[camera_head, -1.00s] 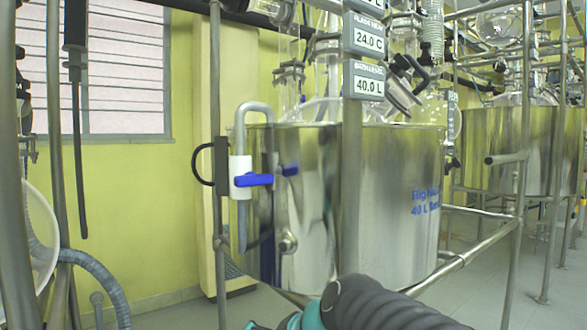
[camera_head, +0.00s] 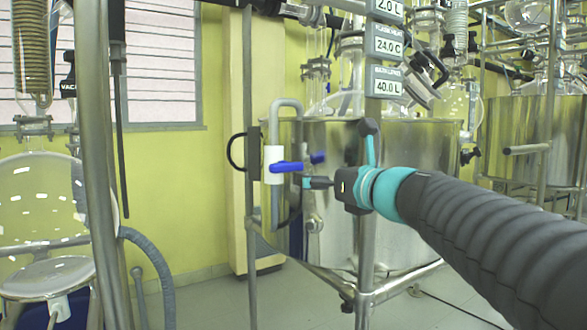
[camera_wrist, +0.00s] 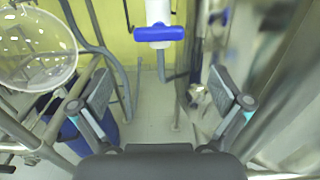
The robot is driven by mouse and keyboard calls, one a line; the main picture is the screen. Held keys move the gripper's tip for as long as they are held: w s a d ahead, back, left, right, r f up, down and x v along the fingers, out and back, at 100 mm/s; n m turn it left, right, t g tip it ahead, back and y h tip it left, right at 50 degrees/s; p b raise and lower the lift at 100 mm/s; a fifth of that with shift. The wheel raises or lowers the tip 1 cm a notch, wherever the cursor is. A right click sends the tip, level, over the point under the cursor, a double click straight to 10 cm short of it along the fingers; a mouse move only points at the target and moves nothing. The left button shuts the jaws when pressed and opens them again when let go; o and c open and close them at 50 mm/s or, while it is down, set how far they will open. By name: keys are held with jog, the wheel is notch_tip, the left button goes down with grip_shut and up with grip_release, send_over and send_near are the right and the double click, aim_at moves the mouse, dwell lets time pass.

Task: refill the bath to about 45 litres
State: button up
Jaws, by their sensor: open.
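The fill valve has a white body (camera_head: 273,165) and a blue lever handle (camera_head: 287,166) that lies crosswise to the grey pipe. In the wrist view the blue handle (camera_wrist: 159,34) is ahead, beyond the fingertips, near the top centre. The pipe bends over the rim of the steel bath (camera_head: 415,150). The bath display (camera_head: 388,86) reads 40.0 L. My gripper (camera_head: 310,183) is just right of and below the handle in the head view. In the wrist view my gripper (camera_wrist: 163,95) is open, with nothing between its fingers.
A steel frame post (camera_head: 367,230) stands in front of the bath, behind my wrist. A thinner post (camera_head: 250,200) stands left of the valve. A round glass vessel (camera_wrist: 35,48) and a blue bin (camera_wrist: 75,130) are at the left in the wrist view.

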aim_at(289, 169)
jog(key=p+x, duration=0.1)
jog(key=x, duration=1.2)
jog(key=shift+s, duration=0.1)
jog(key=shift+f, duration=0.1)
jog(key=c, duration=0.9)
